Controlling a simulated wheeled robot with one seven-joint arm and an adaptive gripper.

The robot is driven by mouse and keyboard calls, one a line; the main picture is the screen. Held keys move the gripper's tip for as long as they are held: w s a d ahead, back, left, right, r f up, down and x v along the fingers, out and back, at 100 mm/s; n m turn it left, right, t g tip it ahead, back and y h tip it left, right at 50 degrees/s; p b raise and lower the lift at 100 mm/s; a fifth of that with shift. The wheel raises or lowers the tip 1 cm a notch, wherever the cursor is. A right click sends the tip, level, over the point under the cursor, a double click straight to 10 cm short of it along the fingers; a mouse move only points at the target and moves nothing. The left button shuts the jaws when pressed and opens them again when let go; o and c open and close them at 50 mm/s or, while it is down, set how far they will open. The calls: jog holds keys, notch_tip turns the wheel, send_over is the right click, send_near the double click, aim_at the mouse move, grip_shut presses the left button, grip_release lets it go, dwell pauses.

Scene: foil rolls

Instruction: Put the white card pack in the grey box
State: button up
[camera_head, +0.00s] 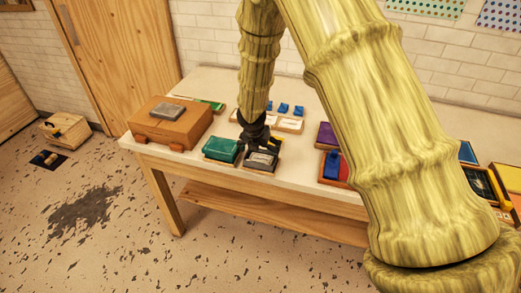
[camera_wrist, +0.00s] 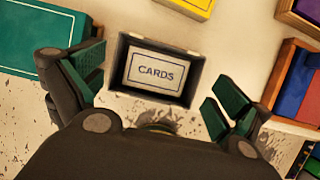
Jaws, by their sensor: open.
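The white card pack (camera_wrist: 155,72), marked CARDS, lies flat inside the small dark grey box (camera_wrist: 150,94) in the wrist view. The box also shows in the head view (camera_head: 261,167) near the table's front edge. My gripper (camera_wrist: 155,88) is open and empty, and its fingers are spread to the left and right of the box's near part. In the head view my gripper (camera_head: 260,141) is just above and behind the box. I cannot tell how high the fingertips are above it.
A green box (camera_head: 222,149) stands just left of the grey box. A brown case (camera_head: 172,125) with a grey block on top is farther left. Bare tabletop (camera_head: 298,171) lies between.

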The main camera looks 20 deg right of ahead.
jog(key=v, duration=1.1)
jog(key=shift+s, duration=0.15)
jog(key=shift+a, duration=0.1)
